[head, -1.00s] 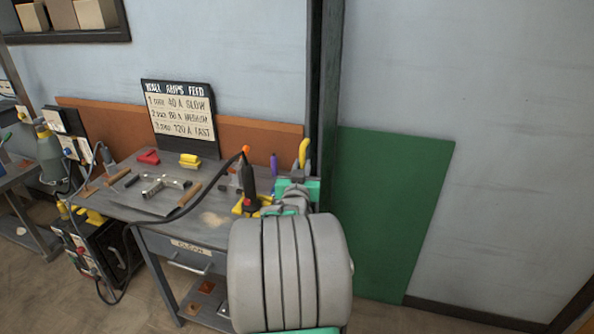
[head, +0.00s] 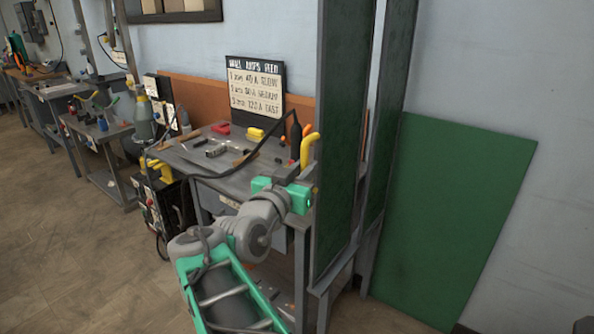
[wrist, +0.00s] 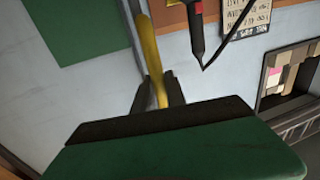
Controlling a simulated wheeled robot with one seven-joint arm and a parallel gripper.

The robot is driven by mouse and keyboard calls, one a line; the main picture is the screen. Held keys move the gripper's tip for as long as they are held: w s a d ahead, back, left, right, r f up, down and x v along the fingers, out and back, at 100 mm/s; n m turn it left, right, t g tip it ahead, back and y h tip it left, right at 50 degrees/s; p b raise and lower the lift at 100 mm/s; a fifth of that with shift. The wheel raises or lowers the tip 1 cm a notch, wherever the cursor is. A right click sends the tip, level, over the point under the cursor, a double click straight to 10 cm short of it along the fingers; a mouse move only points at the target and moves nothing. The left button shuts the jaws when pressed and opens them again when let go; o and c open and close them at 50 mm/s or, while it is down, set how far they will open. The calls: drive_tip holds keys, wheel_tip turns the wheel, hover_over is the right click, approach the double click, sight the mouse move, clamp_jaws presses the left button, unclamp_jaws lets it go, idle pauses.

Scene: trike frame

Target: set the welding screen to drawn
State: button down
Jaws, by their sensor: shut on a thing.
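The welding screen (head: 345,130) is a tall dark green panel in a grey frame, standing at the right end of the workbench. A second dark green panel (head: 392,110) stands behind it with a narrow gap between. A yellow handle (head: 309,148) is at the near panel's left edge; it also shows in the wrist view (wrist: 149,45). My gripper (wrist: 157,82) is shut on this handle, one dark finger on each side. In the head view its teal hand sits just below the handle, and the fingertips are hard to make out.
The workbench (head: 190,158) behind my arm holds tools, a yellow block and a torch with a cable. A sign (head: 257,88) stands at its back. A green board (head: 450,215) leans on the wall at right. Open floor (head: 60,240) lies at left.

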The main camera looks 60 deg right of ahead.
drive_tip(key=shift+f, duration=0.15)
drive_tip(key=c, duration=1.8)
unclamp_jaws()
drive_tip(key=shift+o, duration=0.6)
drive_tip(key=shift+a, duration=0.2)
drive_tip(key=o, duration=0.3)
